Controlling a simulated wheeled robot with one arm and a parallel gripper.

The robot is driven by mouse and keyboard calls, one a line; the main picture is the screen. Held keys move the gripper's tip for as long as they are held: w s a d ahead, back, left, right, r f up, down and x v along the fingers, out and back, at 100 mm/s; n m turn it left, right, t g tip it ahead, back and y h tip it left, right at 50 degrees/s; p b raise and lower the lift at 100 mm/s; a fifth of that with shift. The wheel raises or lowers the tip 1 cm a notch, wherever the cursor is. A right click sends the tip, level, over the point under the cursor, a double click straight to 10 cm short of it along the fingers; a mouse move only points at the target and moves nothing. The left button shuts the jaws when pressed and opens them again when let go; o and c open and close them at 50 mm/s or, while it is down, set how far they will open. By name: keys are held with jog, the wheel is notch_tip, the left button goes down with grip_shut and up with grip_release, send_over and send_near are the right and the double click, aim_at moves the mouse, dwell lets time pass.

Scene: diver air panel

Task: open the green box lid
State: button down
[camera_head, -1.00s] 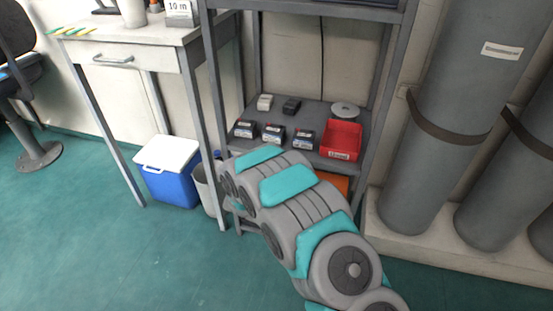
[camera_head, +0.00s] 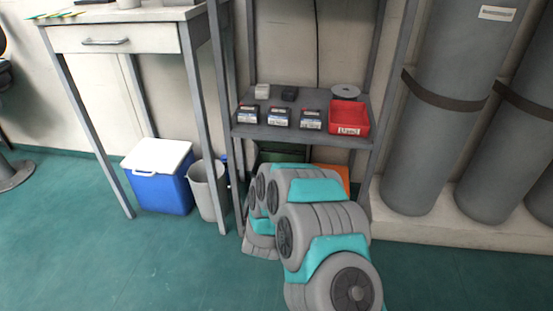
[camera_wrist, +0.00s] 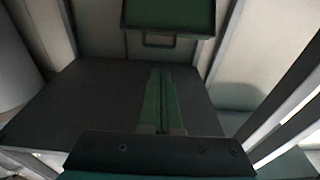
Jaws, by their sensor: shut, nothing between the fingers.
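The green box (camera_head: 283,150) shows as a dark green strip on the lower shelf in the head view, mostly hidden behind my arm. In the wrist view a green panel (camera_wrist: 170,14), likely part of this box, stands at the top edge with a dark handle (camera_wrist: 158,41) below it. I cannot tell whether the lid is raised. My gripper (camera_wrist: 160,72) is shut and empty, its green fingers together over a dark grey surface. The fingertips appear short of the handle, with a gap. The gripper is hidden behind my arm in the head view.
A red bin (camera_head: 347,117) and several small boxes sit on the shelf (camera_head: 262,132) above. An orange thing (camera_head: 333,178) is partly hidden behind my arm. A grey bin (camera_head: 208,190) and blue cooler (camera_head: 160,185) stand left. Grey cylinders (camera_head: 430,120) stand right.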

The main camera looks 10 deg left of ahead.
send_near(281, 144)
jog(key=w+d+r, duration=0.1)
jog(key=w+r, duration=0.3)
jog(key=r, duration=0.1)
jog(key=shift+r+b, duration=0.25)
jog(key=shift+b, duration=0.15)
